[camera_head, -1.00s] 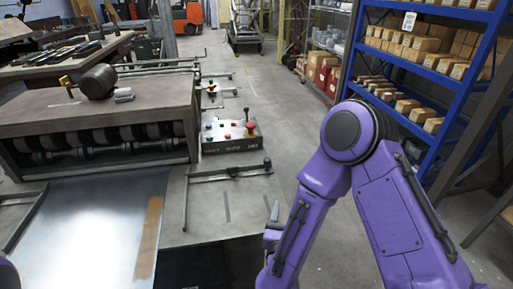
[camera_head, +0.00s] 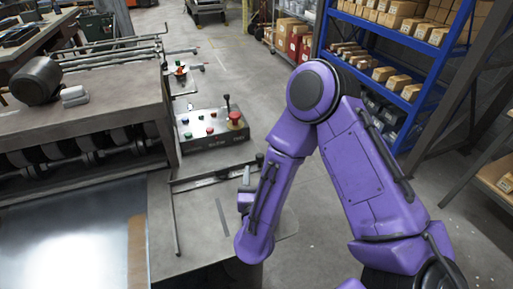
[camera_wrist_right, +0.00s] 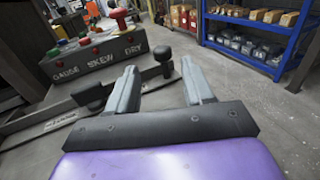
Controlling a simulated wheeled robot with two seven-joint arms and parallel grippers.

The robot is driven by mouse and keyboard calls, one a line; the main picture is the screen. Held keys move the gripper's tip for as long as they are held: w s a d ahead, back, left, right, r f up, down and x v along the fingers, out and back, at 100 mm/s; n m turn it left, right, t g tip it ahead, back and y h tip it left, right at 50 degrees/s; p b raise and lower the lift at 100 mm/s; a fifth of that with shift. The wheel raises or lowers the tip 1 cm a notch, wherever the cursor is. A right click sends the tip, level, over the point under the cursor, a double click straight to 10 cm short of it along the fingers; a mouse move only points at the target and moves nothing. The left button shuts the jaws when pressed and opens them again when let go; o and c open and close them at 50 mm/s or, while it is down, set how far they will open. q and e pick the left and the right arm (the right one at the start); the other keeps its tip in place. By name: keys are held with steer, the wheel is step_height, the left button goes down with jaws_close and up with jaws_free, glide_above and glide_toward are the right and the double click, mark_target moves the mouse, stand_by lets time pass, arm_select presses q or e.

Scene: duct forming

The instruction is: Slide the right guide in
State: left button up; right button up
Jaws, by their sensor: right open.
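The right guide (camera_head: 177,222) is a thin dark L-shaped bar on the metal table, beside the bright sheet (camera_head: 60,235). Its cross arm runs right to a black knob (camera_head: 260,158). My right gripper (camera_head: 246,175) is low over the table, just in front of that arm and near the knob; its fingers are partly hidden by my arm. The knob (camera_wrist_right: 163,55) stands ahead of the gap, and another black knob (camera_wrist_right: 91,94) is left of the fingers. My left gripper is out of view.
A control box (camera_head: 212,127) with coloured buttons and a lever stands behind the guide. The roller machine (camera_head: 80,130) is at the left. A blue shelf (camera_head: 400,75) with boxes stands at the back right. Open floor lies between box and shelf.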

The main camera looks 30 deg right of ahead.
mark_target(260, 153)
steer(key=p+x, duration=0.3)
steer(key=x, duration=0.5)
steer(key=shift+w+d+r, duration=0.1)
steer(key=shift+d, duration=0.2)
steer(key=shift+w+d, duration=0.25)
steer(key=shift+w, duration=0.1)
